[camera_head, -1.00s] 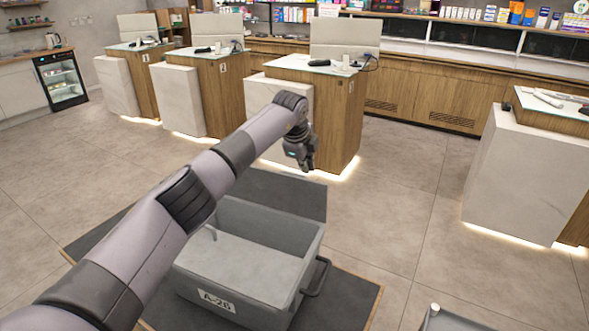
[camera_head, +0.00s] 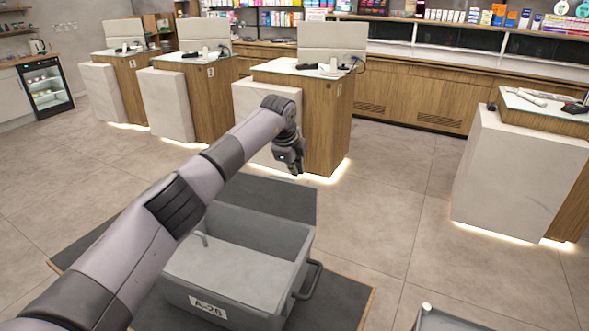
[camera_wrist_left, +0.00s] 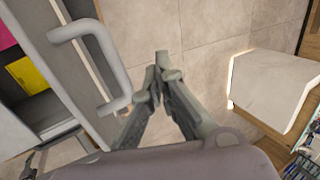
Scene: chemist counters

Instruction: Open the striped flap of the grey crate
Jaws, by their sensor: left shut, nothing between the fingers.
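The grey crate (camera_head: 240,302), labelled A-26, stands on the floor in the lower middle of the head view, partly hidden by my left arm. A pale grey panel (camera_head: 222,271) shows within its rim. I see no stripes, so I cannot tell which part is the striped flap. A dark flat panel (camera_head: 290,198) shows behind the crate; I cannot tell if it is flap or mat. My left gripper (camera_head: 297,171) is shut and empty, above and beyond the crate's far side. In the left wrist view its fingertips (camera_wrist_left: 161,62) are together, apart from a grey handle (camera_wrist_left: 93,62) on the left.
A dark mat (camera_head: 345,300) lies under the crate. Wood and stone counters (camera_head: 325,125) stand behind, and another counter (camera_head: 515,175) stands at the right. The tiled floor (camera_head: 390,195) between them is clear.

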